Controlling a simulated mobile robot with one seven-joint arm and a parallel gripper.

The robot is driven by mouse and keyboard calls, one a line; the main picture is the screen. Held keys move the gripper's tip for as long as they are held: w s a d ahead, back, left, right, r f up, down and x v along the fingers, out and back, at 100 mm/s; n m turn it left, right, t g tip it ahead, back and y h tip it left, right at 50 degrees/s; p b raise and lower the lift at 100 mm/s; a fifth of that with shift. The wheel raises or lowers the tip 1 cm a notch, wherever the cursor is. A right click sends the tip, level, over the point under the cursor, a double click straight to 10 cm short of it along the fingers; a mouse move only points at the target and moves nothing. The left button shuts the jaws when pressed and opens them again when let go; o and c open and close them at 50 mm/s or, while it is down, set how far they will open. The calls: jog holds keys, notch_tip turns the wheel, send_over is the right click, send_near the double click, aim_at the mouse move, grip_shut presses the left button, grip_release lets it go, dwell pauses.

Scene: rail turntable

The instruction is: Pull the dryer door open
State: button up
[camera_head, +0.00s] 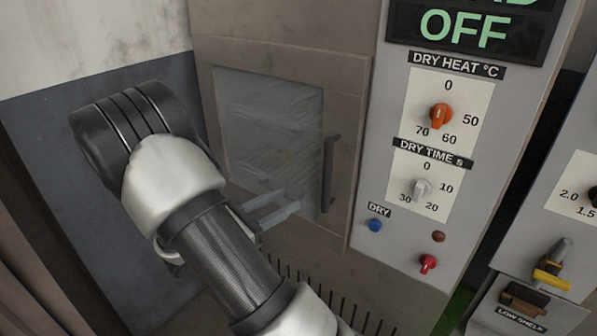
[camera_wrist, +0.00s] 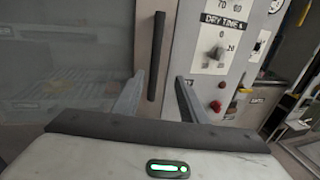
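The dryer door (camera_head: 268,180) is a framed glass panel on a brown-grey cabinet, and it looks shut. Its dark vertical bar handle (camera_head: 328,174) is on the door's right side. My gripper (camera_head: 283,207) is in front of the door, left of the handle's lower part in the head view. In the wrist view, my gripper (camera_wrist: 158,98) has its two fingers spread apart, with the handle (camera_wrist: 156,58) appearing between and beyond the fingertips. Nothing is held. I cannot tell how far the fingertips are from the handle.
The control panel right of the door has an orange heat knob (camera_head: 440,116), a grey time knob (camera_head: 422,189), a blue button (camera_head: 375,225) and a red knob (camera_head: 428,263). Racks show dimly behind the glass. A dark blue and white wall (camera_head: 60,150) stands at the left.

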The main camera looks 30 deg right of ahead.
aim_at(324, 177)
jog(key=w+d, duration=0.1)
jog(key=d, duration=0.4)
jog(key=w+d, duration=0.1)
jog(key=d, duration=0.5)
jog(key=w+d, duration=0.2)
jog(key=d, duration=0.3)
jog(key=shift+d+f+p, duration=0.2)
jog(key=shift+d+p, duration=0.15)
jog(key=shift+p, duration=0.05)
grip_shut()
